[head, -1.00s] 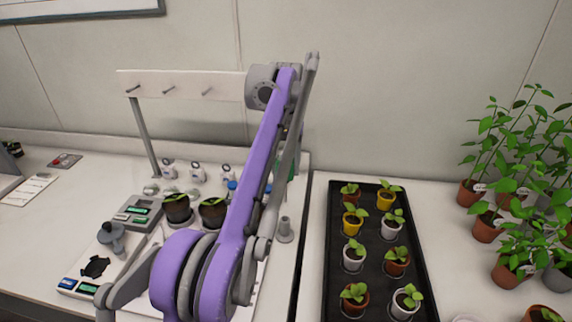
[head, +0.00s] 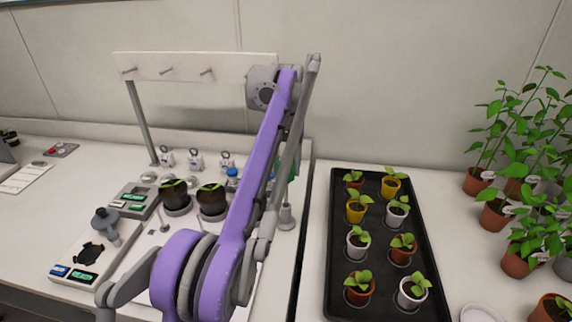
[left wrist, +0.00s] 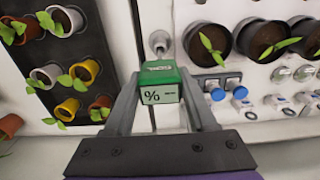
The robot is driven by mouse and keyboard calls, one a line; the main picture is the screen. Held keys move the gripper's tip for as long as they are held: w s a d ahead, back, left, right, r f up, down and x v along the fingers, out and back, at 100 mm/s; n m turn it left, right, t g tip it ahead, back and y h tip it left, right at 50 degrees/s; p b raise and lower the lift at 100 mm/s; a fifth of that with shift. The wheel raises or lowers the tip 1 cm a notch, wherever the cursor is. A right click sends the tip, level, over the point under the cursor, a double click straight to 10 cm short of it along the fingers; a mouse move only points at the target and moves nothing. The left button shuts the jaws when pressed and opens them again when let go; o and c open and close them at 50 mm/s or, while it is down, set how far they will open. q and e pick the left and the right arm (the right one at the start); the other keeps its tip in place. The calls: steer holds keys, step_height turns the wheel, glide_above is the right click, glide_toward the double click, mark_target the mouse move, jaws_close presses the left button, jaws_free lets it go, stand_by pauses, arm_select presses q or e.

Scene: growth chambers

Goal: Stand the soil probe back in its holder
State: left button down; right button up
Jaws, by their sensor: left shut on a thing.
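The soil probe (left wrist: 160,92) has a green head with a white display reading "% --" in the left wrist view. My left gripper (left wrist: 159,80) is shut on that head, a finger on each side. The probe's lower part is hidden. A small grey holder (head: 287,214) with a round base stands at the bench's right edge in the head view. It seems to show just beyond the probe in the left wrist view (left wrist: 158,40); I cannot tell whether the probe touches it. My purple arm hides most of the left gripper in the head view. My right gripper is out of view.
A black tray (head: 334,255) of seedling pots stands right of the holder, across a gap. Two dark pots (head: 174,197) (head: 211,199) and small meters (head: 130,204) stand to its left. A white peg rack (head: 190,66) rises behind. Leafy plants (head: 515,200) fill the far right.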

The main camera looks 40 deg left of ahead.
mark_target(286, 159)
arm_select(q)
steer(key=shift+p, duration=0.55)
stand_by(0.9)
steer(key=shift+f, duration=0.1)
steer(key=shift+f+b, duration=1.95)
steer(key=shift+f, duration=1.6)
steer(key=shift+c, duration=0.6)
jaws_free()
step_height(286, 159, up, 11)
steer(key=p, duration=0.3)
steer(key=shift+f, duration=0.1)
